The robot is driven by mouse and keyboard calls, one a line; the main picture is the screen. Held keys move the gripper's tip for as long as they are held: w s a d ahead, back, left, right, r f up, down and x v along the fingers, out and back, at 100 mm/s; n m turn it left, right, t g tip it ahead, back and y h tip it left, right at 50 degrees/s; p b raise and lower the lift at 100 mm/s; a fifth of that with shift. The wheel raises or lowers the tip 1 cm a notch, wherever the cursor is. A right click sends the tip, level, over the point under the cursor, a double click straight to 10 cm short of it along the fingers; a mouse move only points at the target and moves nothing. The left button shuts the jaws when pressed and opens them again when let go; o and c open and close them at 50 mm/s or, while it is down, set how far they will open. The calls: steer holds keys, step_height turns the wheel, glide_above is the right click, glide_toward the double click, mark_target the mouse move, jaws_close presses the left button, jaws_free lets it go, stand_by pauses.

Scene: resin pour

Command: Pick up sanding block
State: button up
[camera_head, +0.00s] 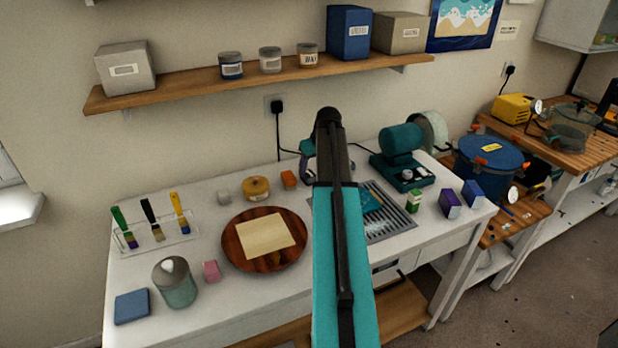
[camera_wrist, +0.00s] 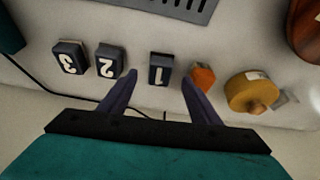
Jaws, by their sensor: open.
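No label marks a sanding block, so I cannot tell for sure which block it is. In the wrist view, three dark blocks with white numbers stand in a row near the wall: block 1 (camera_wrist: 162,69), block 2 (camera_wrist: 109,61) and block 3 (camera_wrist: 70,58). My gripper (camera_wrist: 159,79) is open and empty, with block 1 in view between its fingertips; contact is not visible. An orange block (camera_wrist: 203,77) is just right of the right finger; it also shows in the head view (camera_head: 290,179). My arm hides the numbered blocks in the head view.
A yellow round item (camera_wrist: 246,93) is beside the orange block. A wooden round board (camera_head: 236,262), pink block (camera_head: 211,271) and blue block (camera_head: 132,306) are left on the white table (camera_head: 130,265). A grille (camera_head: 392,222) and teal machine (camera_head: 400,165) are right. A shelf (camera_head: 190,91) overhangs behind.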

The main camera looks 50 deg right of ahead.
mark_target(309, 174)
stand_by(0.4)
steer(key=shift+p+x, duration=0.75)
steer(key=shift+x, duration=0.2)
steer(key=shift+p+x, duration=0.5)
steer(key=shift+x, duration=1.1)
steer(key=shift+w, duration=0.15)
steer(key=shift+c, duration=0.3)
steer(key=c, duration=1.1)
